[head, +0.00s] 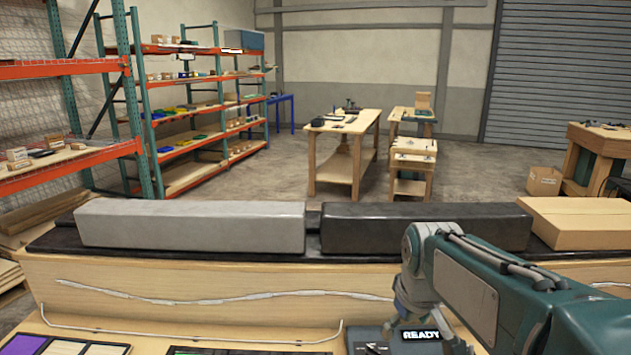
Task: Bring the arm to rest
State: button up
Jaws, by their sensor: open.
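My arm (490,290) comes in from the lower right. It is teal with a pale grey joint (420,240), bends there and drops toward the console front. My gripper (402,312) is low in the picture, partly hidden by my own arm and the bottom edge. It is open, and I see nothing held in it. Close by is a dark panel with a lit label reading READY (421,335).
A wooden console ledge (200,285) spans the front. On its black top lie a grey block (190,225), a black block (425,223) and a cardboard box (580,225). Shelves (190,110) and workbenches (345,140) stand behind.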

jog(key=s+f+m+t, duration=0.1)
jog(key=s+m, duration=0.3)
jog(key=s, duration=1.3)
jog(key=shift+s+t, duration=0.15)
jog(key=shift+t, duration=0.65)
dwell(0.4)
